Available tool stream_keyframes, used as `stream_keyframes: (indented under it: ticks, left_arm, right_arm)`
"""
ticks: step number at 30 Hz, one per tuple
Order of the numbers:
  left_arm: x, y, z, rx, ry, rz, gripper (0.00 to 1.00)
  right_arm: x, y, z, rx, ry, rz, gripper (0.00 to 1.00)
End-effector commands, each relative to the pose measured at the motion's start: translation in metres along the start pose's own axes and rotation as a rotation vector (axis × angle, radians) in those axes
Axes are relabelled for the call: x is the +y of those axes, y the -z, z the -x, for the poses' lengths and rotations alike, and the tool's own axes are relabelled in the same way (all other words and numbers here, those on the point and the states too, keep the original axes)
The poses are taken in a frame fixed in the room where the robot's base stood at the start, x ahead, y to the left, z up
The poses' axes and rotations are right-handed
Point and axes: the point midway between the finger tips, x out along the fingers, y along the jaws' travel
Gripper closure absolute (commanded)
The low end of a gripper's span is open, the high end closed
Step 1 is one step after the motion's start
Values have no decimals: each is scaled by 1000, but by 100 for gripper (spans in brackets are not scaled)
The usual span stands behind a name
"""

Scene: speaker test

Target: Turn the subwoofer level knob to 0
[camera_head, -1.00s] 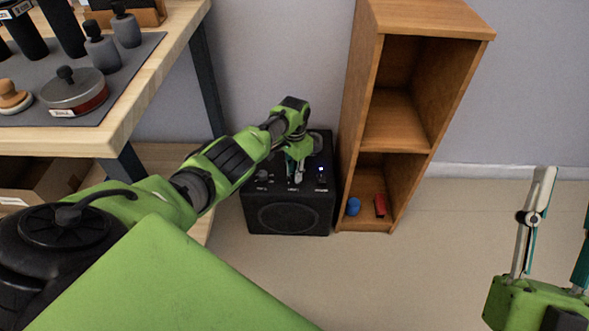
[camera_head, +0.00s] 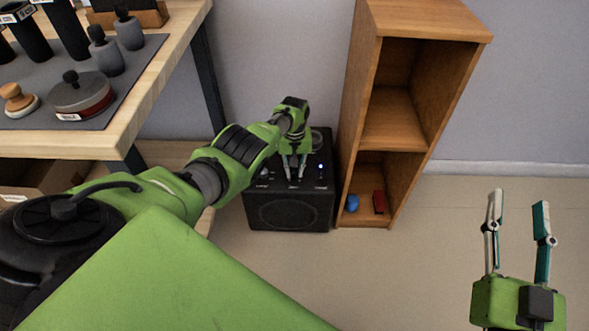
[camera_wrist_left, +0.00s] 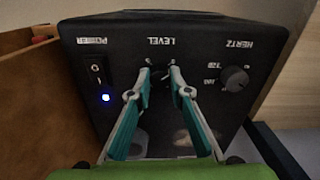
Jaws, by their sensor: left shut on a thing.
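The black subwoofer (camera_head: 288,217) stands on the floor between the workbench and the wooden shelf. Its panel (camera_wrist_left: 200,40) fills the left wrist view, upside down, with the words POWER, LEVEL and HERTZ. My left gripper (camera_head: 296,180) reaches down to the middle of this panel. In the left wrist view its fingertips (camera_wrist_left: 160,74) are shut on the dark level knob (camera_wrist_left: 160,75) below the LEVEL label. The fingers hide most of the knob, so I cannot read its setting. My right gripper (camera_head: 518,197) is open and empty above the floor at right.
The hertz knob (camera_wrist_left: 234,78) and the power switch (camera_wrist_left: 96,70) with a lit blue light (camera_wrist_left: 106,97) flank the level knob. The wooden shelf (camera_head: 398,120) stands close right, holding a blue object (camera_head: 352,203) and a red one (camera_head: 379,202). The workbench (camera_head: 150,95) is at left.

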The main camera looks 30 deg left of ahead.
Motion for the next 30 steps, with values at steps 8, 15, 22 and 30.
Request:
stream_keyframes:
  ticks: [8, 15, 22, 30]
  left_arm:
    - [1, 0, 0, 0, -1, 133, 100]
    - [0, 0, 0, 0, 0, 177, 100]
    - [0, 0, 0, 1, -1, 184, 100]
    - [0, 0, 0, 1, -1, 183, 65]
  right_arm:
    - [1, -6, 0, -27, -2, 1, 60]
    - [1, -7, 1, -35, -2, 1, 60]
    - [1, -7, 1, -36, -2, 1, 60]
    - [1, -7, 1, -36, -3, 1, 60]
